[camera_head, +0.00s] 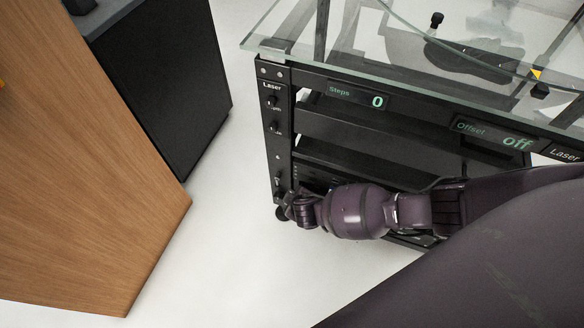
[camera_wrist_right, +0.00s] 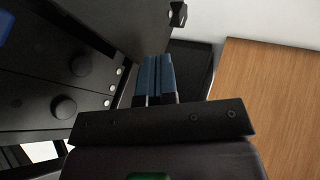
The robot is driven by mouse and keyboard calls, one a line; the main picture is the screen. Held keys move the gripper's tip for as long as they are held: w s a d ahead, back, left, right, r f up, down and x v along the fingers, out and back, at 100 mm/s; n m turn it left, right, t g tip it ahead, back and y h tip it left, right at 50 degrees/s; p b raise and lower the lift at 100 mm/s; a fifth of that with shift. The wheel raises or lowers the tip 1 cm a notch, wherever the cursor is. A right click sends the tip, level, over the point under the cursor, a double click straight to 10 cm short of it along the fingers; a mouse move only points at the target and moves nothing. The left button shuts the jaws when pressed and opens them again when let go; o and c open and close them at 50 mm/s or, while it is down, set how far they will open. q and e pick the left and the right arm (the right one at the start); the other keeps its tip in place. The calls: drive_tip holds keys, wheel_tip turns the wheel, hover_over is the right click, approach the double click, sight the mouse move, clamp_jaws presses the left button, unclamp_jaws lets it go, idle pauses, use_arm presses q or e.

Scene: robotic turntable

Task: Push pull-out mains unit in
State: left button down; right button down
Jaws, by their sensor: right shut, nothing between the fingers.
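The black turntable rack (camera_head: 281,155) stands under a glass top, with a left post marked Laser. My right arm reaches across its lower front, and its gripper (camera_head: 288,207) is at the lower end of that post. The right wrist view shows the blue fingers (camera_wrist_right: 155,78) together and empty, beside a black panel with round knobs (camera_wrist_right: 64,106). Whether the fingers touch the panel is unclear. I cannot pick out the pull-out mains unit for sure; my arm covers much of the lower rack. My left gripper is out of view.
The glass top (camera_head: 400,75) overhangs the rack. Displays read Steps 0 (camera_head: 356,96) and Offset off (camera_head: 490,133). A wooden panel (camera_head: 75,160) with a black cabinet (camera_head: 165,80) stands at the left. Pale open floor (camera_head: 235,215) lies between it and the rack.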

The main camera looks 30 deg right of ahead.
drive_tip(key=shift+w+d, duration=0.35)
drive_tip(key=shift+d, duration=0.05)
